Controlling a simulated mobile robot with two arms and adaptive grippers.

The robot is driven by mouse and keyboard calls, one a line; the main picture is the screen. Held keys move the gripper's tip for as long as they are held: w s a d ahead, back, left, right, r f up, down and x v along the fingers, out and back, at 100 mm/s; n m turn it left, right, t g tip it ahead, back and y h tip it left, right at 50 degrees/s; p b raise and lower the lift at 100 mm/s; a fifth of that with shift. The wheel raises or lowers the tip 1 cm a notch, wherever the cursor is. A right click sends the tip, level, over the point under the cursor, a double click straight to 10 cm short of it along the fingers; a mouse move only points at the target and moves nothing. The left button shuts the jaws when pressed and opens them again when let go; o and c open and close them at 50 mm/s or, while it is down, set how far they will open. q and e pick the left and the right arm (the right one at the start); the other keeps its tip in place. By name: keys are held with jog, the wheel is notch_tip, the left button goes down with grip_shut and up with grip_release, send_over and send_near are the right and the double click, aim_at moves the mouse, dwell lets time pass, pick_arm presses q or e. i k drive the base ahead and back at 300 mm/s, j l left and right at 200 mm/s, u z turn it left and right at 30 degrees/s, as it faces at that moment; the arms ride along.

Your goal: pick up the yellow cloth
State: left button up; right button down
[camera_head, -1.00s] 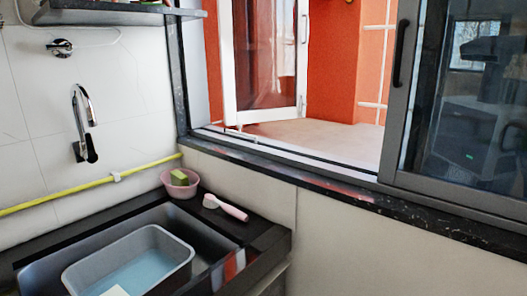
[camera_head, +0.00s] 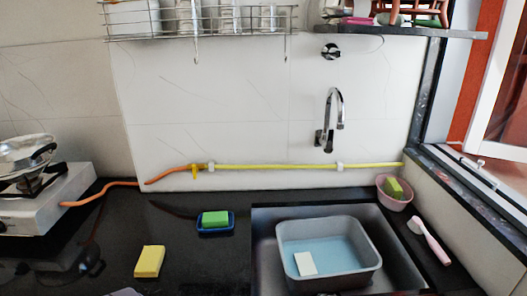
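A yellow folded-looking block, the likely yellow cloth (camera_head: 149,261), lies on the black counter at the lower left of the head view. It is left of the sink and in front of the blue dish. Nothing covers it. Neither of my grippers shows in the view.
A blue dish (camera_head: 231,225) holds a green sponge (camera_head: 215,218). A grey basin (camera_head: 368,270) with water and a white block (camera_head: 305,264) sits in the sink. A pink bowl (camera_head: 400,205) and brush (camera_head: 429,240) are at right. A stove (camera_head: 60,208) is at left. Bare counter (camera_head: 195,275) surrounds the cloth.

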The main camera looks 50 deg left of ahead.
aim_at(149, 265)
jog(key=u, duration=2.4)
jog(key=j+z, duration=0.15)
jog(key=z, duration=0.3)
jog(key=j+z, duration=0.15)
jog(key=z, duration=0.3)
jog(key=k+j+z, duration=0.1)
jog(key=z, duration=0.35)
jog(key=j+z, duration=0.15)
jog(key=z, duration=0.3)
jog(key=k+l, duration=0.05)
